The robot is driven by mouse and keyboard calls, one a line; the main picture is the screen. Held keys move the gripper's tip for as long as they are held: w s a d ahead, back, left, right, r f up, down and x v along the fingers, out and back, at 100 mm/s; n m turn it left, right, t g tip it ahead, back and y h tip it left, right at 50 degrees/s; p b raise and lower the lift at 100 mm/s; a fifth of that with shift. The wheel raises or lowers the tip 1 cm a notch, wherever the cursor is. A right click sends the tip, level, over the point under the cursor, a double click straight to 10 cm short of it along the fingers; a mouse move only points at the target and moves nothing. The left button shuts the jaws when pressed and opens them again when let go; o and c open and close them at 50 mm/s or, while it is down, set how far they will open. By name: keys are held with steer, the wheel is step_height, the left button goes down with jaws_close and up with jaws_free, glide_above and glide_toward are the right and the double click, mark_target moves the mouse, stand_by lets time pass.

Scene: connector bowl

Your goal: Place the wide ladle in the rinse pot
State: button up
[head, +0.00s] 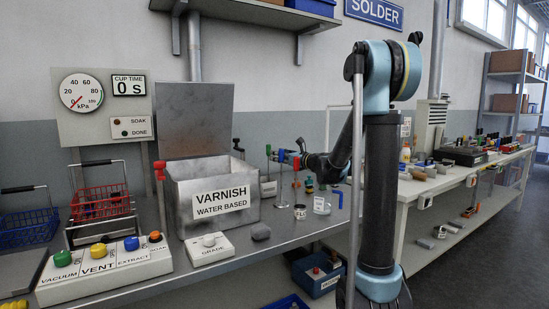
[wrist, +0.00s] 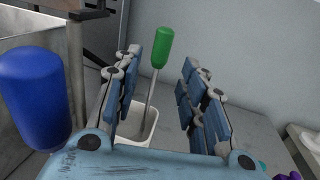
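A green-handled tool (wrist: 162,48) with a thin metal stem stands slightly tilted in a white square pot (wrist: 140,130) in the wrist view. Its lower end is hidden in the pot, so I cannot tell whether it is the wide ladle. My gripper (wrist: 160,90) is open, with its blue-padded fingers on either side of that stem, apart from it in the picture. In the head view my gripper (head: 308,161) is behind a red handle (head: 296,163) and a blue handle (head: 281,156). A white pot (head: 267,188) stands beside the varnish tank. No pot label is readable.
A large blue handle (wrist: 33,95) is close at the left of the wrist view. The open metal varnish tank (head: 213,201) stands left of my gripper. A small tin (head: 300,211) and a grade box (head: 209,248) sit on the bench. A wall rises behind the pot.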

steer(key=v, duration=0.6)
